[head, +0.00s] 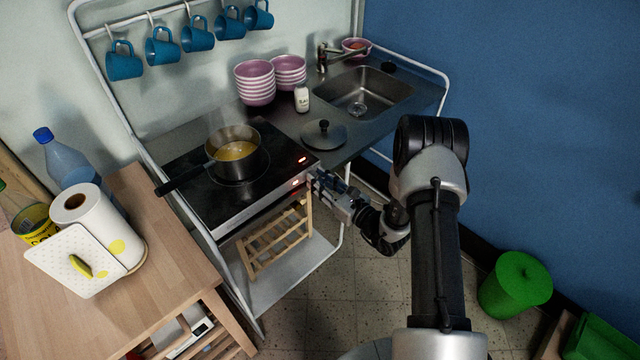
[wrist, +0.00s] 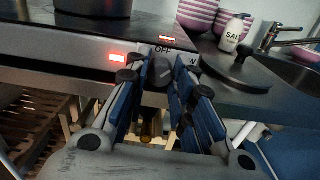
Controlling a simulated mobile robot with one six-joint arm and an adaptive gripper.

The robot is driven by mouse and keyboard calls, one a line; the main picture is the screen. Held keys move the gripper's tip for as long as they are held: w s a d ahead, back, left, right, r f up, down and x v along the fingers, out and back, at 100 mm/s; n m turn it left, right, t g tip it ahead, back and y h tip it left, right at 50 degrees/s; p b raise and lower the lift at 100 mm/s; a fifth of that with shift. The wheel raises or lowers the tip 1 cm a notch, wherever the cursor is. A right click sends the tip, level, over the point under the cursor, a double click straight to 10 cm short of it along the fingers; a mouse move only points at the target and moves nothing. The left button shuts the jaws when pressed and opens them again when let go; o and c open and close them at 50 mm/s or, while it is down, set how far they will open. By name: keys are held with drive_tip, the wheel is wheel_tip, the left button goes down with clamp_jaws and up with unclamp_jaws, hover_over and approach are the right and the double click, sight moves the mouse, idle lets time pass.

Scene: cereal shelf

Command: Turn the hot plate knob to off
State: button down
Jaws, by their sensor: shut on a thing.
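The hot plate (head: 205,205) is a black glass top with a metal front edge in the head view. Its dark knob (wrist: 161,73) shows in the wrist view just below the "OFF" label on the front panel (wrist: 70,46). My gripper (wrist: 160,78) has its blue-padded fingers on both sides of the knob and is shut on it. In the head view my gripper (head: 318,181) is at the hot plate's front right corner and hides the knob. A red light (wrist: 118,57) glows left of the knob. The knob's exact pointer direction is unclear.
A pot (head: 234,150) with yellow contents stands on the hot plate, its handle out to the left. A lid (head: 323,134), a salt shaker (head: 302,98) and pink bowls (head: 255,83) stand right and behind. A wooden rack (head: 275,242) is below.

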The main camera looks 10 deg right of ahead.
drive_tip(key=shift+n+b, duration=2.1)
drive_tip(key=shift+n, duration=2.1)
drive_tip(key=c, duration=1.4)
unclamp_jaws()
drive_tip(key=shift+o, duration=0.2)
drive_tip(key=v, duration=1.2)
